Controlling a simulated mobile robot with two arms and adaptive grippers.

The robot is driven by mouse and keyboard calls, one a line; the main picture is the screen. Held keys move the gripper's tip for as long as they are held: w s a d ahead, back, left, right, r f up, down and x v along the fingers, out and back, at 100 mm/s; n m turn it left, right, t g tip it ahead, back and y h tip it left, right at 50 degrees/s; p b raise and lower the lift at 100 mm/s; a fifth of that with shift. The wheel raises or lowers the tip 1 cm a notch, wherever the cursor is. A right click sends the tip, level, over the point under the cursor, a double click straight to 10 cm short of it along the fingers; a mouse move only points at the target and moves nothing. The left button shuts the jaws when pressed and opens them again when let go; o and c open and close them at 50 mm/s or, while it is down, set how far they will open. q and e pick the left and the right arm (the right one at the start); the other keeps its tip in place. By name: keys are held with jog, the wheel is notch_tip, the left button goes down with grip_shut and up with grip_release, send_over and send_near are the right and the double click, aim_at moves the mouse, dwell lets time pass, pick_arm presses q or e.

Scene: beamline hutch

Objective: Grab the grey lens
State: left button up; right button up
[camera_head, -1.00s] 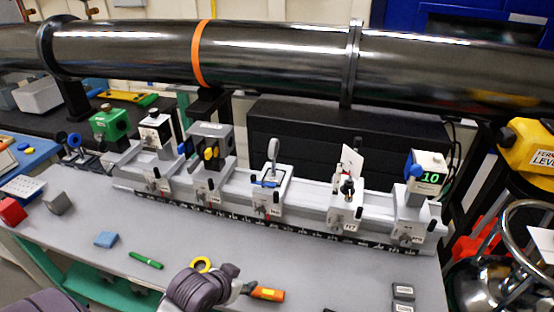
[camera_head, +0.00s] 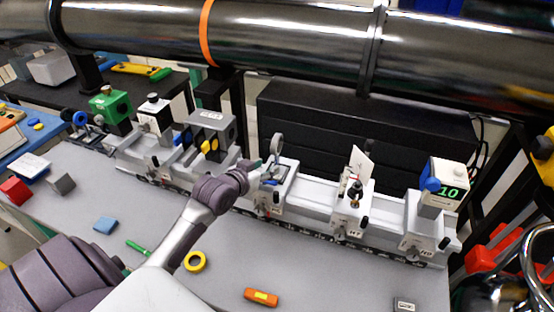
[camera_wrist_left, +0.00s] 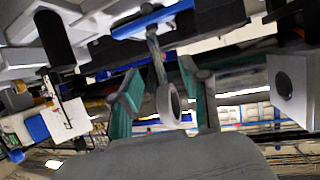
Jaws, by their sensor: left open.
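The grey lens (camera_head: 276,146) is a round ring on a short post, upright on a rail carrier with a blue part at its foot. My left gripper (camera_head: 258,164) reaches in from the left and is just left of the lens and its post in the head view. In the left wrist view the gripper (camera_wrist_left: 160,97) is open, with a teal-padded finger on each side of the lens (camera_wrist_left: 168,105). The lens appears between the fingers there, with its post running up to the blue part; I see no clear contact. My right gripper is not in view.
The grey box mount (camera_head: 210,132) stands left of the lens on the same rail. The large black pipe (camera_head: 290,35) runs behind and above. Yellow ring (camera_head: 195,261) and orange tool (camera_head: 261,297) lie in front.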

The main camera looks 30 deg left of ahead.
aim_at(276, 163)
pick_arm(q)
jog(key=shift+w+f, duration=0.25)
jog(key=shift+w, duration=0.35)
jog(key=shift+w+f, duration=0.1)
jog(key=shift+w, duration=0.15)
jog(key=shift+w+f+p, duration=0.1)
jog(key=shift+w+p, duration=0.6)
jog(key=shift+w, duration=0.05)
jog(key=x, duration=0.3)
jog(key=shift+d+f+p, duration=0.15)
jog(key=shift+p, duration=0.25)
jog(key=shift+w+f, duration=0.15)
jog(key=shift+c, duration=0.5)
grip_shut()
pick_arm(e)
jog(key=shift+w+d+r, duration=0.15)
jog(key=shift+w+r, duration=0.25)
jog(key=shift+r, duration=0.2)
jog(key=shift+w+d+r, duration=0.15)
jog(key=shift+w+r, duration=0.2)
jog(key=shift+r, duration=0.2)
